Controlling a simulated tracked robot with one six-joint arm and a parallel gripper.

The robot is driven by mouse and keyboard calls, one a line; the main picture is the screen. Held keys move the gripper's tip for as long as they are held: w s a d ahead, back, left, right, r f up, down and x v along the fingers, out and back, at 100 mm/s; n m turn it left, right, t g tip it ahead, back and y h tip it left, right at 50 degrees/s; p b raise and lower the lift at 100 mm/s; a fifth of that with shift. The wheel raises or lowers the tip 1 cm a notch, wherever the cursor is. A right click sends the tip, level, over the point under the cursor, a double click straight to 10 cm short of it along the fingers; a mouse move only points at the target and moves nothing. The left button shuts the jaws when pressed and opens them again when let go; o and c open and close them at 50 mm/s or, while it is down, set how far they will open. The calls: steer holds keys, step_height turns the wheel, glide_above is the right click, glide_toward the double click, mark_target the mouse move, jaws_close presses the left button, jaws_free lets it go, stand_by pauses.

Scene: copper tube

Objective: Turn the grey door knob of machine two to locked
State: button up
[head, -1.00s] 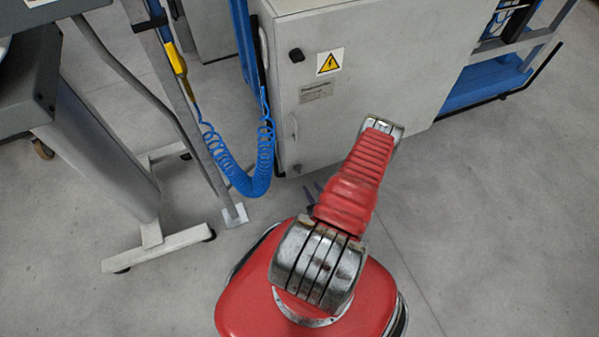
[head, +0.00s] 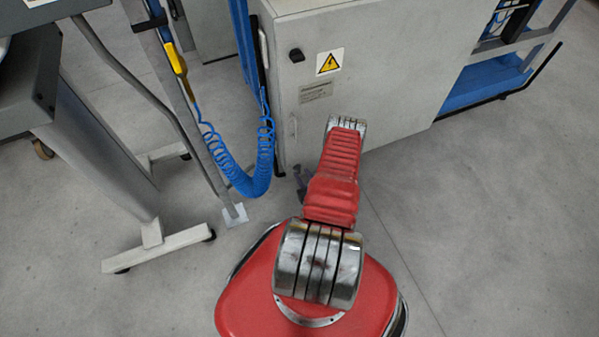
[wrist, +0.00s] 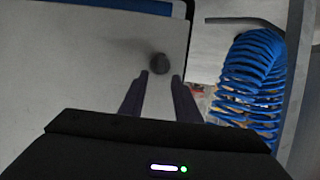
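In the head view, a pale grey machine door (head: 390,70) has a small black knob (head: 296,55) at its upper left and a small grey knob (head: 293,125) lower near the same edge. In the wrist view, a round dark knob (wrist: 159,63) stands out from the door near its right edge; I cannot tell for certain which one it is. My gripper (wrist: 160,76) is open, with one dark finger to each side below the knob, apparently not holding it. In the head view, the gripper (head: 301,182) is partly hidden behind my red arm, low by the cabinet's left corner.
A blue coiled hose (head: 245,175) hangs left of the cabinet and shows at right in the wrist view (wrist: 252,85). A grey wheeled stand (head: 160,245) is at the left. The floor right of my base is clear.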

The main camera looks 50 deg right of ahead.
mark_target(298, 169)
steer(key=shift+x, duration=1.85)
jaws_close()
steer(key=shift+w, duration=0.1)
steer(key=shift+a, duration=0.15)
